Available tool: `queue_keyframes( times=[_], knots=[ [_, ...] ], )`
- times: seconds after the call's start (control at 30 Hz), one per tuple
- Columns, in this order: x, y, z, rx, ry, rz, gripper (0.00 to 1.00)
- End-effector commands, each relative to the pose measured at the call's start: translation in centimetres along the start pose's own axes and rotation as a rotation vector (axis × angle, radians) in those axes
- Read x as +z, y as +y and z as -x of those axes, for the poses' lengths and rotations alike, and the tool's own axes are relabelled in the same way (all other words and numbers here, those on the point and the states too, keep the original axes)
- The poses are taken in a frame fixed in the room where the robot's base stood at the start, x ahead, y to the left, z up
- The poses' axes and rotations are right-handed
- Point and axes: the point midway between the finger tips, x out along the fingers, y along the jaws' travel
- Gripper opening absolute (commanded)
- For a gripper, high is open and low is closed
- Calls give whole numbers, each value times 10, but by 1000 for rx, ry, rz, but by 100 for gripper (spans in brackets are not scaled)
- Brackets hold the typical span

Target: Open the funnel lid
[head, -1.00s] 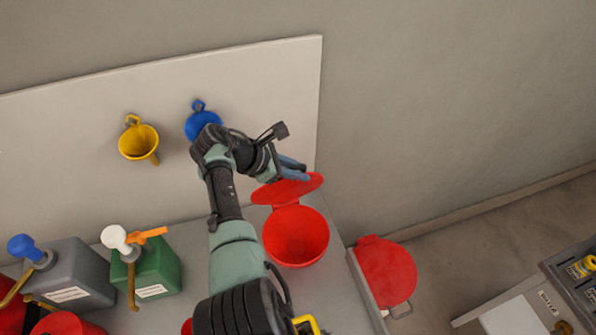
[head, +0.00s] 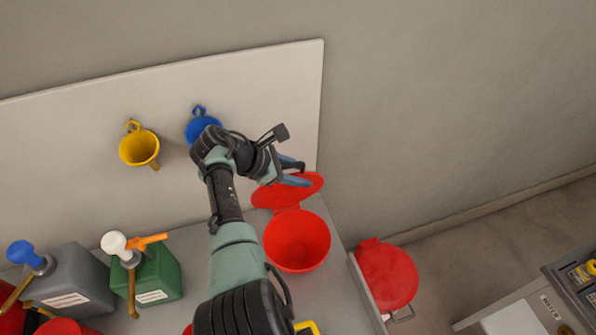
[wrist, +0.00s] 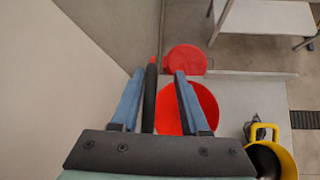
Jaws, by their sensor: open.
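The red funnel (head: 297,245) stands on the bench, its bowl uncovered, and also shows in the wrist view (wrist: 205,105). Its red lid (head: 284,195) is swung up and back at the hinge on the wall side of the rim. My gripper (head: 303,174) is at the lid's upper edge, with its blue fingers apart. In the wrist view, my gripper (wrist: 158,75) has a narrow dark strip with a red tip between its fingers. This may be the lid seen edge-on; I cannot tell whether the fingers touch it.
A yellow funnel (head: 138,148) and a blue funnel (head: 200,127) hang on the white wall panel. A grey canister (head: 68,285) and a green canister (head: 158,275) stand at left. Another red lidded container (head: 387,273) is beyond the bench's right edge.

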Motion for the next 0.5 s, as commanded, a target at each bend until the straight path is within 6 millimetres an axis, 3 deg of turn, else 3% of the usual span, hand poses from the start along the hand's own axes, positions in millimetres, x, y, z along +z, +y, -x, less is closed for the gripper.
queue_keyframes(
  times=[0.27,0.5],
  knots=[
    [1,2,4,5,-1,-1,45],
    [-1,2,35,9,0,-2,45]
  ],
)
